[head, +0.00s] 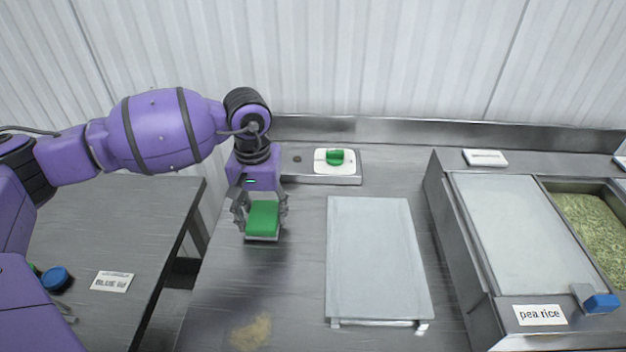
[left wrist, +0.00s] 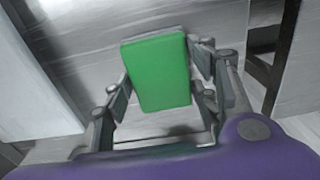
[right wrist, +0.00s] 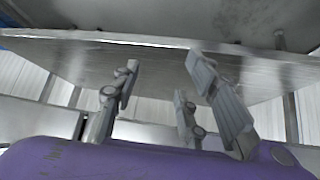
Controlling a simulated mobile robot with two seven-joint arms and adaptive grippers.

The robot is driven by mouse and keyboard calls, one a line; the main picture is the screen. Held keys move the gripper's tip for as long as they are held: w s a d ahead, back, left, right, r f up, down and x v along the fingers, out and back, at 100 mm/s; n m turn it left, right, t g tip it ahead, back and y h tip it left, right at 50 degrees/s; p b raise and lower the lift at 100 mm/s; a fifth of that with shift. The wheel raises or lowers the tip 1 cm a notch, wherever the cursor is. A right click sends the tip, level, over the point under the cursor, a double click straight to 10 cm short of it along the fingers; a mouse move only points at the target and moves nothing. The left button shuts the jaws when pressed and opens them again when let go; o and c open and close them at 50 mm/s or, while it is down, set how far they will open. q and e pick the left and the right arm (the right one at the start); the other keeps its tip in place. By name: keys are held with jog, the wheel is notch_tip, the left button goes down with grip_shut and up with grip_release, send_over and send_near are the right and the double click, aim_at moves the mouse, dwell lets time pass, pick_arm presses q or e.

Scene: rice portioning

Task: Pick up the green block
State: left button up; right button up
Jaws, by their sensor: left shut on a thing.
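The green block (head: 263,217) is a flat rectangular piece with a pale underside, at the left part of the metal counter in the head view. My left gripper (head: 260,208) has its fingers on both sides of it and is shut on it. The block also shows between the fingers in the left wrist view (left wrist: 158,73). I cannot tell whether it touches the counter. My right gripper (right wrist: 160,90) shows only in the right wrist view, with its fingers apart and nothing between them, below a metal surface.
A grey board (head: 375,260) lies to the right. A bin unit (head: 455,235) labelled pea rice stands further right. Spilled grains (head: 250,332) lie at the front. A side table (head: 150,225) is left.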

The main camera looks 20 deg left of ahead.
pick_arm(q)
jog(key=shift+r, duration=0.45)
jog(key=s+d+r, duration=0.1)
jog(key=r, duration=0.1)
jog(key=s+d+r, duration=0.1)
jog(key=r, duration=0.1)
jog(key=d+r, duration=0.1)
jog(key=r, duration=0.1)
jog(key=shift+s+r+b, duration=0.2)
jog(key=shift+s+b, duration=0.15)
jog(key=shift+s, duration=0.05)
jog(key=s+d+r+b, duration=0.1)
jog(key=s+d+r, duration=0.4)
jog(key=s+d, duration=0.2)
pick_arm(e)
jog(key=shift+s+f, duration=0.35)
jog(key=shift+f, duration=0.55)
pick_arm(q)
jog(key=shift+r, duration=0.1)
